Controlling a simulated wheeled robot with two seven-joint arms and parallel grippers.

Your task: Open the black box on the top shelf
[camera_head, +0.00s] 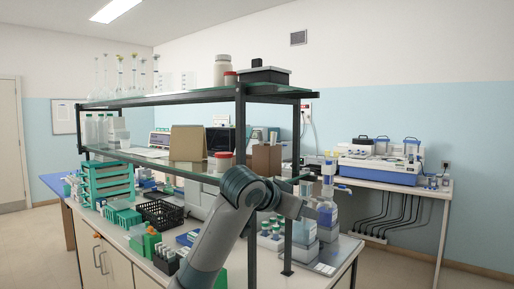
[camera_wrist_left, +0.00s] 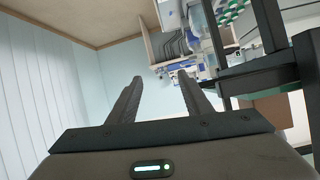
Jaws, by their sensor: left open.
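The black box (camera_head: 264,75) sits on the upper glass shelf (camera_head: 190,96), near its right end. Its lid is on, with a dark knob-like shape above it. My left arm rises from the bottom of the head view and bends right below the shelf; its gripper is hard to make out there. In the left wrist view my left gripper (camera_wrist_left: 160,78) is open, with nothing between its fingers. The box does not show in that view. My right gripper is not in view.
Glass flasks stand at the shelf's far left. A black shelf post (camera_head: 240,130) is close to my arm. Bottles and racks crowd the bench below.

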